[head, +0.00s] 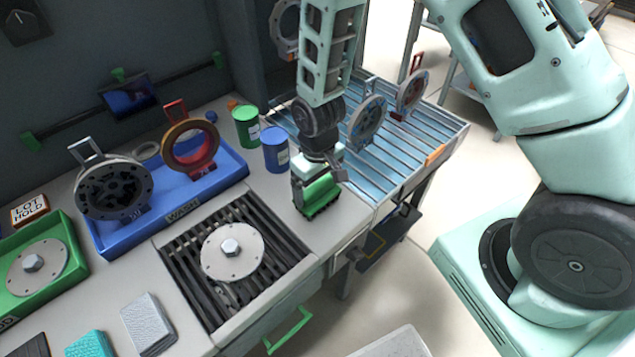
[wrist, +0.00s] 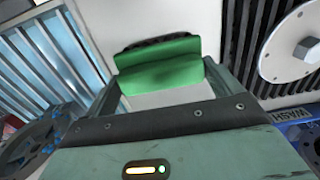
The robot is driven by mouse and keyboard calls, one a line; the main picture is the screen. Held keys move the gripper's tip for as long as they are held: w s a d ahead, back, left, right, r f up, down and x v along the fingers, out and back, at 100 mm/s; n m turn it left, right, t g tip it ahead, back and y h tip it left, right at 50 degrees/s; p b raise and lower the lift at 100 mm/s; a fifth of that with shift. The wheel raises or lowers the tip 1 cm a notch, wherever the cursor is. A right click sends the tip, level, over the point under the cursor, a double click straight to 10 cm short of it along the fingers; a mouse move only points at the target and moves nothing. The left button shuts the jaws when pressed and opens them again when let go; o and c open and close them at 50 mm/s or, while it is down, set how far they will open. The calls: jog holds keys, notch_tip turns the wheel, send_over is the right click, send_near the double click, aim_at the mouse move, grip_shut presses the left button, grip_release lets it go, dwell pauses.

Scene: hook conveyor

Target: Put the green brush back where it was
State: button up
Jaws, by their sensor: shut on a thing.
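The green brush (head: 319,194) has a green body with dark bristles on its underside. My gripper (head: 318,174) is shut on the brush from above, over the grey worktop just right of the dark grate. In the wrist view the green brush (wrist: 160,72) lies across the jaws, with its dark bristle edge on the far side. The bristles are at or close above the worktop; I cannot tell whether they touch it.
The grate (head: 183,260) with a round metal flange (head: 232,252) is to the left. A blue can (head: 275,150) and green can (head: 245,126) stand behind. A blue WASH tray (head: 232,172) holds ring parts. The slatted conveyor (head: 440,124) is at the right, with discs on it.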

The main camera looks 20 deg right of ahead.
aim_at(318, 187)
jog(key=shift+f, duration=0.15)
jog(key=o, duration=0.6)
notch_tip(318, 187, up, 12)
jog(key=b, duration=0.2)
jog(key=s+a+r+n, duration=0.1)
jog(key=s+a+r, duration=0.1)
jog(key=s, duration=0.4)
jog(key=s+a+r+n, duration=0.1)
jog(key=s+a+r, duration=0.1)
jog(key=s+r, duration=0.2)
jog(key=s+a+r+n, duration=0.2)
jog(key=s+r, duration=0.2)
jog(key=s, duration=0.6)
jog(key=shift+a+r+y, duration=0.1)
jog(key=shift+a+y, duration=0.05)
jog(key=shift+y, duration=0.15)
